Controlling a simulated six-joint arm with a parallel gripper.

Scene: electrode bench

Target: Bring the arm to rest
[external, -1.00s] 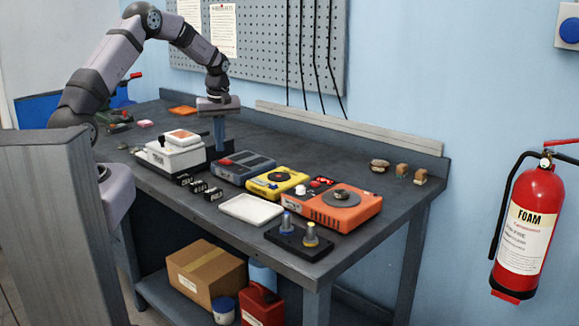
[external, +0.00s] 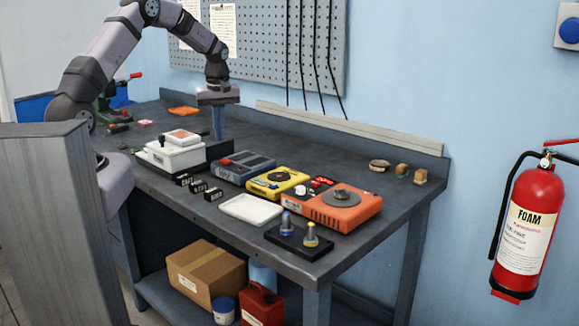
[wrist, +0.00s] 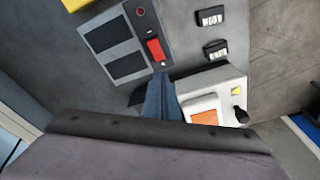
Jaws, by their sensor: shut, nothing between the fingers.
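My gripper (external: 218,122) hangs pointing down over the back left part of the bench, with its blue-grey fingers together and nothing between them. In the external view it is behind the white device (external: 175,154) and to the left of the grey device (external: 243,167). In the wrist view the shut fingers (wrist: 161,100) show in front of the grey device (wrist: 128,45) and the white device (wrist: 215,90). Whether the fingertips touch anything cannot be told, but they look clear of the devices.
A yellow device (external: 278,182), an orange device (external: 333,206), a white tray (external: 251,210) and a black stand with two electrodes (external: 299,240) occupy the bench front. Small black labelled blocks (external: 198,187) lie nearby. The pegboard (external: 275,40) stands behind. The bench's back right is mostly clear.

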